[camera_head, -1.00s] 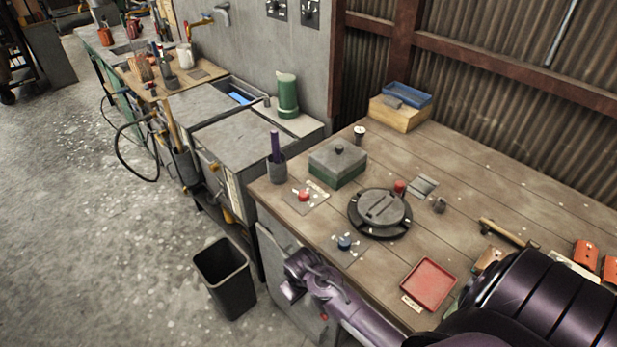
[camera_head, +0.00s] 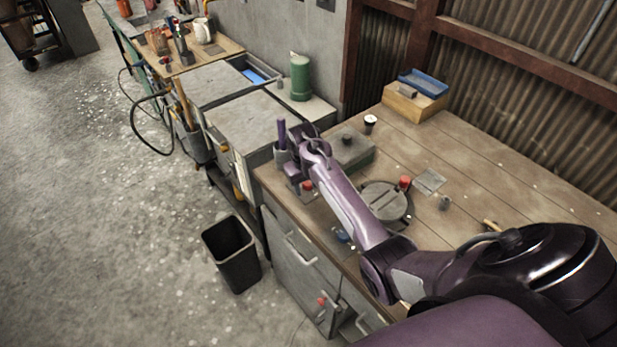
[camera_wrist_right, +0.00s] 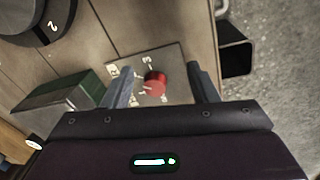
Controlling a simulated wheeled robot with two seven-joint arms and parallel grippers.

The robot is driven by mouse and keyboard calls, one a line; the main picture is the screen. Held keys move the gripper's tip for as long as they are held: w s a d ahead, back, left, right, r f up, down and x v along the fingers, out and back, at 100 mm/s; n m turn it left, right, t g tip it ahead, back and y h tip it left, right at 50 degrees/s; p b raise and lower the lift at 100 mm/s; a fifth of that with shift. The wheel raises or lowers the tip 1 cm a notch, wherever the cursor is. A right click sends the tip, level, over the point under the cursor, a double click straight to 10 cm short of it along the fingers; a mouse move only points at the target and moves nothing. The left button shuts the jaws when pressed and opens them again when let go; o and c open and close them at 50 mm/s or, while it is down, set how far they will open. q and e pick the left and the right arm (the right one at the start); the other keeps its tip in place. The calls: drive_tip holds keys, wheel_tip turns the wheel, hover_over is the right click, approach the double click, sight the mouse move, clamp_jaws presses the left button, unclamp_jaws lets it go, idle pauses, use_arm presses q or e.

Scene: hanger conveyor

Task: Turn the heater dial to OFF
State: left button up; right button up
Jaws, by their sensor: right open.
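A red dial (camera_wrist_right: 155,83) sits on a grey square plate with small pale labels around it. It also shows in the head view (camera_head: 308,186), partly covered by my right arm. My right gripper (camera_wrist_right: 162,78) is open, with one finger on each side of the dial and a gap to it on both sides. I cannot tell how far above the plate the fingertips are. A blue dial (camera_head: 342,236) shows on the bench beside my right forearm, partly hidden. The label lettering is too small to read surely. My left gripper is not in view.
A green-grey box (camera_head: 352,150) and a round dark fixture (camera_head: 386,203) stand close to the dial. A cup with a purple-handled tool (camera_head: 282,140) is near the bench corner. A black bin (camera_head: 232,254) stands on the floor.

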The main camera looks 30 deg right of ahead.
sight(307, 182)
drive_tip(key=shift+m+g+y, duration=0.4)
drive_tip(key=shift+m+y, duration=0.1)
drive_tip(key=w+r, duration=0.1)
drive_tip(key=w+d+r, duration=0.1)
drive_tip(key=w, duration=0.1)
drive_tip(key=w+d+r, duration=0.1)
drive_tip(key=w, duration=0.1)
drive_tip(key=shift+d+r, duration=0.15)
drive_tip(key=shift+r, duration=0.15)
drive_tip(key=shift+s+f+b, duration=0.1)
drive_tip(key=shift+f+b, duration=0.25)
drive_tip(key=shift+b, duration=0.05)
wheel_tip(307, 182, down, 7)
drive_tip(key=b, duration=0.7)
drive_tip(key=shift+d, duration=0.15)
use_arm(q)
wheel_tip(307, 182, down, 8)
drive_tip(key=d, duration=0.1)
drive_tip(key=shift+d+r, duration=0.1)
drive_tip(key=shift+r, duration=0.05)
use_arm(e)
drive_tip(key=c, duration=1)
